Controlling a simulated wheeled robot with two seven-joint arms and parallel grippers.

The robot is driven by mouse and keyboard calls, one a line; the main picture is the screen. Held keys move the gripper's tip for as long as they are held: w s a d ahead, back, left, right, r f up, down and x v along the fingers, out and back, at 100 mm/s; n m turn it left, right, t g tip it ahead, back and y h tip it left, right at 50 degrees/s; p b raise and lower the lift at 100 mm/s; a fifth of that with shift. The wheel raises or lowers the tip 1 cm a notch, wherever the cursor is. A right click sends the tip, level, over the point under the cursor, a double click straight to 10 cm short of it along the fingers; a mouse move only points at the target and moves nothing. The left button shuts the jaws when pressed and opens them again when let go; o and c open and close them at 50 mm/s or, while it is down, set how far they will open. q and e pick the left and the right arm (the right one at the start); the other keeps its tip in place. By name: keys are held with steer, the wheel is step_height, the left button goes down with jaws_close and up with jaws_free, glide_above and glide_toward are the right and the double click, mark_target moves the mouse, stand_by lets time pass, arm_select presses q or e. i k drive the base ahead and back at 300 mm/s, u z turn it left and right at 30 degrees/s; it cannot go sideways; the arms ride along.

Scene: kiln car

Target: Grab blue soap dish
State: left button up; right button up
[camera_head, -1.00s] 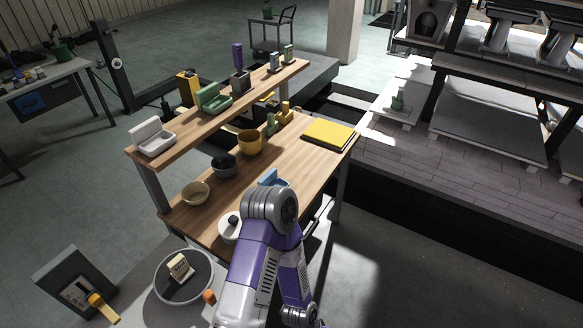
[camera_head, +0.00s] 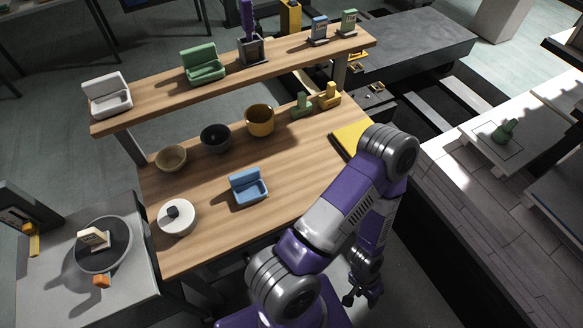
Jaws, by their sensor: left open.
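The blue soap dish (camera_head: 249,187) stands on the wooden worktop (camera_head: 215,236), with a raised back and a shallow tray at its front. Nothing covers it. My left gripper (camera_head: 361,299) hangs low in the picture, off the right front edge of the worktop and well apart from the dish. Its dark fingers are spread and empty. My right gripper is not in the picture.
The upper shelf (camera_head: 150,109) holds white and green soap dishes. My arm crosses the worktop's right side near a yellow pad (camera_head: 350,137).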

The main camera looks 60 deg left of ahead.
mark_target(248, 187)
steer(key=i, duration=0.55)
steer(key=u, duration=2.8)
